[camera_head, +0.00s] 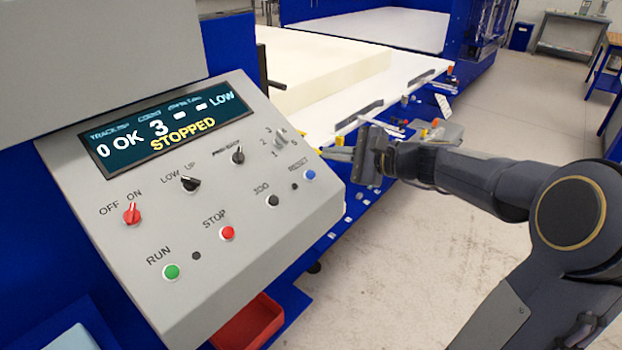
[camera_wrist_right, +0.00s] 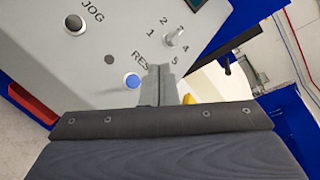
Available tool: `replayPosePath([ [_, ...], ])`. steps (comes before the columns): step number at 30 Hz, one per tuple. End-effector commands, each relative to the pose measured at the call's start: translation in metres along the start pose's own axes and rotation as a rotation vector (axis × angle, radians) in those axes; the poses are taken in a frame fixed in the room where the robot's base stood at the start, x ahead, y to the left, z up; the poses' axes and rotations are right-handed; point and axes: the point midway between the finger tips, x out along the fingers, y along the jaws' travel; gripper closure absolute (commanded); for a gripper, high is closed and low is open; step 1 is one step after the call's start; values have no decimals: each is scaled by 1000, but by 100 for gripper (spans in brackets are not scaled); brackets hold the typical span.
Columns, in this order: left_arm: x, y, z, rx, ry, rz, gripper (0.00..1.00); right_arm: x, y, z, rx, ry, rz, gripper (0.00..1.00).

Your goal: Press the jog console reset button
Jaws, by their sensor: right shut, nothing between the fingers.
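The grey jog console (camera_head: 300,230) fills the left half of the head view, its sloped face toward me. Its blue reset button (camera_head: 309,175) sits at the right end, below the RESET label. The button also shows in the wrist view (camera_wrist_right: 132,81), just left of the fingertips. My right gripper (camera_head: 326,153) is shut and empty, at the console's right edge near the button. In the wrist view its closed fingers (camera_wrist_right: 158,72) partly cover the RESET label. I cannot tell whether they touch the panel. My left gripper is not in view.
The display (camera_head: 155,125) reads STOPPED. Near the button are a black JOG button (camera_head: 272,200), a small dark dot and a selector knob (camera_head: 280,138). A red stop button (camera_head: 227,233) and green run button (camera_head: 171,271) sit lower left. A foam block (camera_head: 320,75) lies behind; open floor is right.

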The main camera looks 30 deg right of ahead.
Motion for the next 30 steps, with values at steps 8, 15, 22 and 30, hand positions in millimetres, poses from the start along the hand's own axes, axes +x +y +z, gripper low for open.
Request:
replayPosePath([
  [8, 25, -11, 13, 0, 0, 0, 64, 29, 24, -22, 0, -1, 1, 100],
  [15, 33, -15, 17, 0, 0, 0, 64, 39, 29, -28, -1, -1, 0, 100],
  [22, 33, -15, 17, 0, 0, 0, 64, 40, 29, -28, -1, 0, 0, 100],
  [30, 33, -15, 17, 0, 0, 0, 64, 40, 29, -28, -1, 0, 1, 100],
])
